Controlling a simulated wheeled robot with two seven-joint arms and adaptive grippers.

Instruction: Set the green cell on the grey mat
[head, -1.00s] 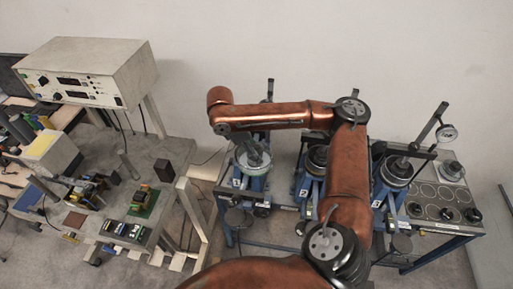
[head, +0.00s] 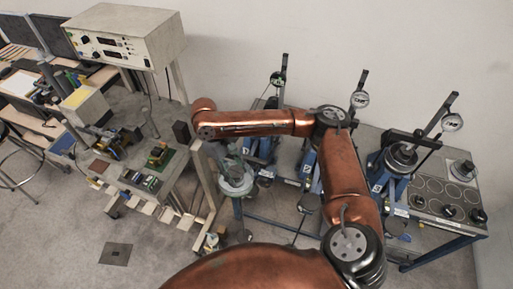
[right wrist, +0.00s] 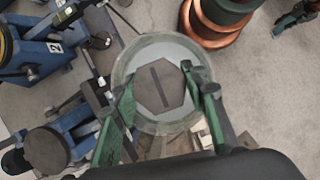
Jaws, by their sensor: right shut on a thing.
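The green cell (head: 236,183) is a round, pale green, translucent disc. In the right wrist view the cell (right wrist: 188,58) has a dark hexagonal top with a slot across it. My right gripper (head: 232,157) is shut on it, with green fingers (right wrist: 168,97) on either side. It hangs in the air between the left bench and the leftmost blue lever frame. My left gripper is not clearly seen in any view. I cannot tell for certain which surface is the grey mat.
Blue lever frames (head: 392,170) with upright levers and dials stand at the right. Beside them is a dark plate with rings (head: 425,187). A grey square (head: 116,254) lies on the floor.

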